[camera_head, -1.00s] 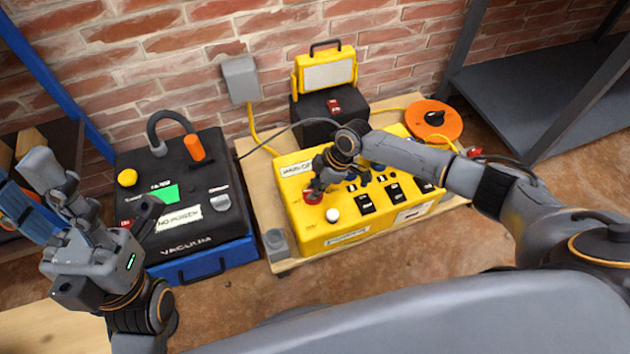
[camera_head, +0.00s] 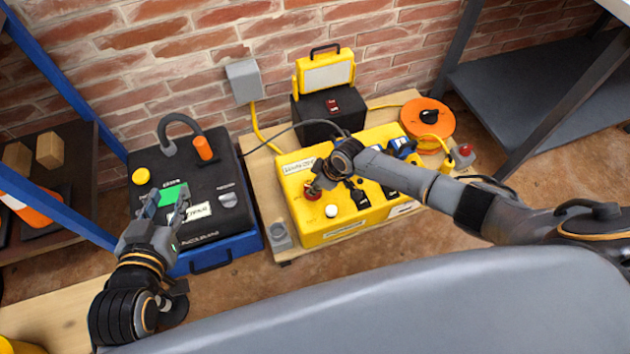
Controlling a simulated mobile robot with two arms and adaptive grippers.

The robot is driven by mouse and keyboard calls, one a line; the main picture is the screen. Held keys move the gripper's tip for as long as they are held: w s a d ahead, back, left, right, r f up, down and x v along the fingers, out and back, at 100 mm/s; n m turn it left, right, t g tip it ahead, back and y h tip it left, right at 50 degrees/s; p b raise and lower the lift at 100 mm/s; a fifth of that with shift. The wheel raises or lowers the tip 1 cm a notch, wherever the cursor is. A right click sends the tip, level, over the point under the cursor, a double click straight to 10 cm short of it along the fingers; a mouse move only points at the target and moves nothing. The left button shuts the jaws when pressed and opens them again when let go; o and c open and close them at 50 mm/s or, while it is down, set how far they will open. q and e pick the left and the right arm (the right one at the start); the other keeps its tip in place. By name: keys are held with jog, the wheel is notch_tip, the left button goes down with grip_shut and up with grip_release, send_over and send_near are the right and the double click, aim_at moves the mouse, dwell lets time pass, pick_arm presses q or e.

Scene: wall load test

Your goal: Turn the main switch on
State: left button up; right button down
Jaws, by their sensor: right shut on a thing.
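A yellow box (camera_head: 345,230) stands on a wooden board against the wall, with a white label at its upper left. A red rotary knob (camera_head: 311,198) is on its left top, beside a round white knob (camera_head: 331,211). My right gripper (camera_head: 318,188) reaches in from the right, pointing down over the red knob, and is shut on it. Its fingertips partly hide the knob, so its exact angle cannot be told. My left gripper (camera_head: 165,205) is open and empty, over the front of the black vacuum unit (camera_head: 222,178) at the left.
An orange cable reel (camera_head: 428,118) and a red button on a grey base (camera_head: 464,154) lie right of the box. A work light (camera_head: 326,74) stands behind it. A blue-framed shelf (camera_head: 60,210) is at the left, a dark shelf (camera_head: 530,95) at the right.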

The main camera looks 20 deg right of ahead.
jog(key=shift+s+r+m+h+p, duration=0.15)
jog(key=shift+m+h+p, duration=0.15)
jog(key=shift+m+p, duration=0.55)
jog(key=shift+a+m+t+p, duration=0.1)
jog(key=shift+m+t+p, duration=0.2)
jog(key=shift+m+p, duration=0.5)
jog(key=shift+h+p, duration=0.3)
jog(key=shift+p, duration=0.2)
pick_arm(q)
jog(key=s+a+f+g+y+p, duration=0.1)
jog(key=s+a+f+g, duration=0.2)
jog(key=s+g, duration=0.3)
jog(key=s+a+f+g+y, duration=0.2)
jog(key=s+f+g, duration=0.2)
jog(key=s, duration=0.5)
pick_arm(e)
jog(key=shift+m, duration=0.65)
jog(key=m+h+p, duration=0.1)
jog(key=m, duration=0.1)
jog(key=m+h+p, duration=0.1)
jog(key=m+p, duration=0.1)
jog(key=shift+a+t, duration=0.15)
jog(key=shift+t, duration=0.25)
pick_arm(q)
jog(key=s+x, duration=0.2)
jog(key=x, duration=1.1)
jog(key=shift+d+f, duration=0.2)
jog(key=shift+f, duration=0.2)
pick_arm(e)
jog(key=shift+m, duration=0.6)
